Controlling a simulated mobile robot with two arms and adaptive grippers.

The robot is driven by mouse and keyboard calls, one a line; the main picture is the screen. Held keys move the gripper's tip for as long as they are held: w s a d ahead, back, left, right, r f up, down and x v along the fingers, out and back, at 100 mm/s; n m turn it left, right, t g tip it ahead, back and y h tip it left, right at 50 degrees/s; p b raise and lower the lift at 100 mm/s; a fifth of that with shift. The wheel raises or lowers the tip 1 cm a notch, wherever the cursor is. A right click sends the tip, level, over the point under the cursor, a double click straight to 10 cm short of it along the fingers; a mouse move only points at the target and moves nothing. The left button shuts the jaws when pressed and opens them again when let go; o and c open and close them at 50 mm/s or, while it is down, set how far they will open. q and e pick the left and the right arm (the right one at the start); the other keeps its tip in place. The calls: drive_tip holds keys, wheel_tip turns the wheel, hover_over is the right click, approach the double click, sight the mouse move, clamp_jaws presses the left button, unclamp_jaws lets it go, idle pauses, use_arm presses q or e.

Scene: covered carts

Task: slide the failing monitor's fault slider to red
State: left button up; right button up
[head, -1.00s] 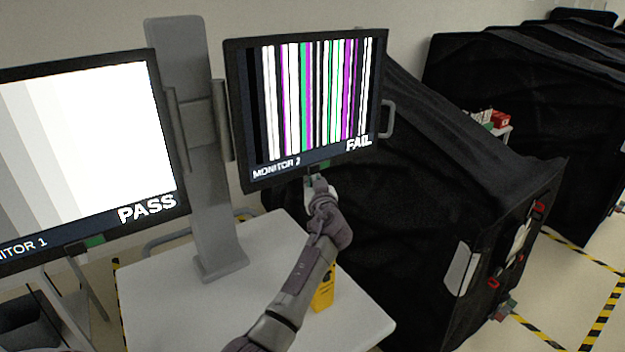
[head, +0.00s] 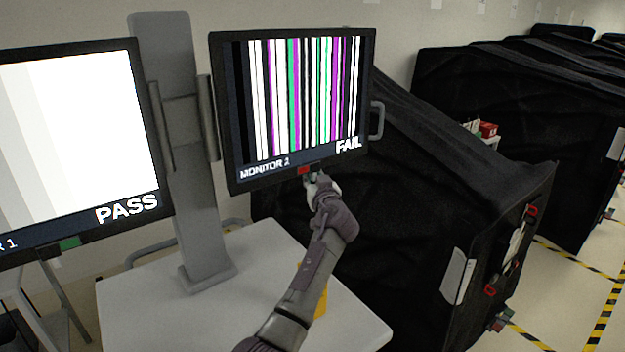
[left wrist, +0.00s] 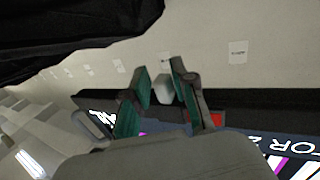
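Monitor 2 (head: 228,110) shows coloured stripes and the word FAIL in the head view. On its lower edge, a red patch (head: 303,170) shows left of the dark fault slider knob (head: 316,168); no green shows there. My left gripper (head: 313,180) is right below the knob, its tips close against it; contact is unclear. In the left wrist view my left gripper (left wrist: 161,68) has its green-padded fingers apart, with a small pale grey piece between them that I cannot identify. The red patch (left wrist: 216,119) shows beside the right finger. My right gripper is not in view.
Monitor 1 (head: 150,130) reads PASS, with a green patch (head: 70,242) under it. A grey post (head: 190,150) stands between the monitors on a white cart top (head: 150,310). Black covered carts (head: 400,200) stand close behind and right.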

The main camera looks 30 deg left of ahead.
use_arm(q)
drive_tip(key=shift+o, duration=0.8)
drive_tip(key=shift+w, duration=0.15)
drive_tip(key=shift+d, duration=0.1)
drive_tip(key=v, duration=1.2)
